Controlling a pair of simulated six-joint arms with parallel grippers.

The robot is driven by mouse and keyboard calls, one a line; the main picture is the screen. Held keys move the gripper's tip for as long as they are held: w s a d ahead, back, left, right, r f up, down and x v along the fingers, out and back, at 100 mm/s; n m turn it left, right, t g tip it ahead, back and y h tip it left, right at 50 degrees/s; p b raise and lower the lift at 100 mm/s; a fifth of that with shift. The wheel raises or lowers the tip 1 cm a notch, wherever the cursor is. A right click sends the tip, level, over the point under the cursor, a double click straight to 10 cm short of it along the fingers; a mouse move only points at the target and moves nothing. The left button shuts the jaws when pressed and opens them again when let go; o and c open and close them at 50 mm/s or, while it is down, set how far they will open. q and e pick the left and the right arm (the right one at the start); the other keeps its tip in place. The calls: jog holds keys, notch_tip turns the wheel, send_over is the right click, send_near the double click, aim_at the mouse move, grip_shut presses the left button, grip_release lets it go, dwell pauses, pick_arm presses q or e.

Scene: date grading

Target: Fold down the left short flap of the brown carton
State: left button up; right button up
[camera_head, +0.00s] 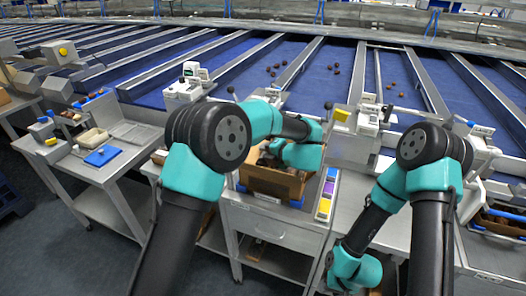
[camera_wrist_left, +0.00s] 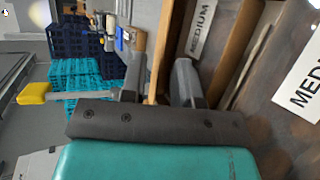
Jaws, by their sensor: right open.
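The brown carton (camera_head: 268,184) stands on the grey bench in front of the middle conveyor lane, partly hidden by my left arm. My left gripper (camera_wrist_left: 160,82) is over the carton. In the left wrist view its two fingers stand apart, with the edge of an upright brown cardboard panel (camera_wrist_left: 160,45) between them. I cannot tell which flap this panel is. A white label reading MEDIUM (camera_wrist_left: 200,27) is on the brown surface beside it. My right gripper (camera_head: 352,272) is low at the bottom of the head view, away from the carton; its fingertips are hidden.
A strip of coloured cards (camera_head: 325,196) lies right of the carton. A side bench on the left holds a blue clipboard (camera_head: 102,156) and a pale tray (camera_head: 93,138). Teal crates (camera_wrist_left: 90,75) are stacked beyond the carton in the wrist view. Dates lie on the blue lanes.

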pick_arm(q)
jog(key=v, duration=1.5)
